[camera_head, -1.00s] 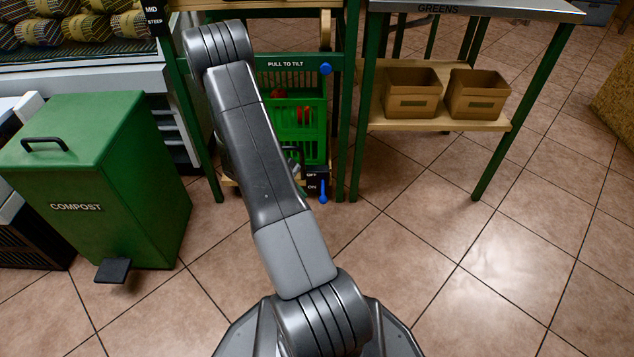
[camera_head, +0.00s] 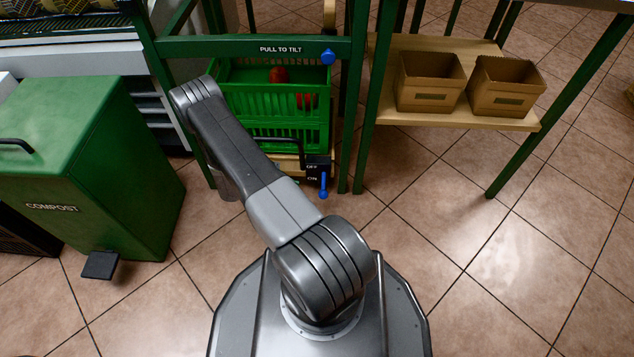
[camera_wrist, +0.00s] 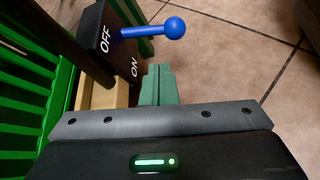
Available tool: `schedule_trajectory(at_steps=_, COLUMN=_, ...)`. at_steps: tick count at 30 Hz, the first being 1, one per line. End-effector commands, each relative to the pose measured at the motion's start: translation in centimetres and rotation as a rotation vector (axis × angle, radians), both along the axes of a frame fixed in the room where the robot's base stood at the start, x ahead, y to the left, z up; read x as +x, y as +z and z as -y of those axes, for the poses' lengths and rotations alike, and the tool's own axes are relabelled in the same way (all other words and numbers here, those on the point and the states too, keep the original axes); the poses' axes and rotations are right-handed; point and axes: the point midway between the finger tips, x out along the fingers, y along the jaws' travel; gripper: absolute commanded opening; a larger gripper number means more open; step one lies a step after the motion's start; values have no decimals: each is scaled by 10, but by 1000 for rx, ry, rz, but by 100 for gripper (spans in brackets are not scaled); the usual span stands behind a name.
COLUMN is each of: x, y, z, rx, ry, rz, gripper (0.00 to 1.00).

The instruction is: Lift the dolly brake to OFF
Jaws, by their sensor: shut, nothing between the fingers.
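The dolly brake is a black plate (camera_head: 317,162) marked OFF above ON, low at the right of the dolly. Its blue lever (camera_head: 323,186) hangs down on the ON side. In the wrist view the plate (camera_wrist: 105,47) shows both labels, and the blue lever (camera_wrist: 150,30) sticks out to the right, ending in a round knob. My gripper (camera_wrist: 158,70) is shut and empty, its green fingertips close to the plate's ON end and apart from the lever in the picture. The depth gap is unclear. In the head view I cannot make out the fingers clearly.
A green crate (camera_head: 275,108) with red items stands above the brake, behind a bar marked PULL TO TILT (camera_head: 281,49) with a blue knob. A green compost bin (camera_head: 85,165) stands left. A shelf (camera_head: 480,122) with two cardboard boxes is right. Floor at right is open.

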Motion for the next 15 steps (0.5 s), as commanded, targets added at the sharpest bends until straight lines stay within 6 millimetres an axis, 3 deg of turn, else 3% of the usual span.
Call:
schedule_trajectory(at_steps=11, x=0, y=-1, z=1, rx=0, ry=1, rz=0, gripper=0)
schedule_trajectory(at_steps=15, x=2, y=-8, z=10, rx=-1, ry=1, rz=-2, gripper=0)
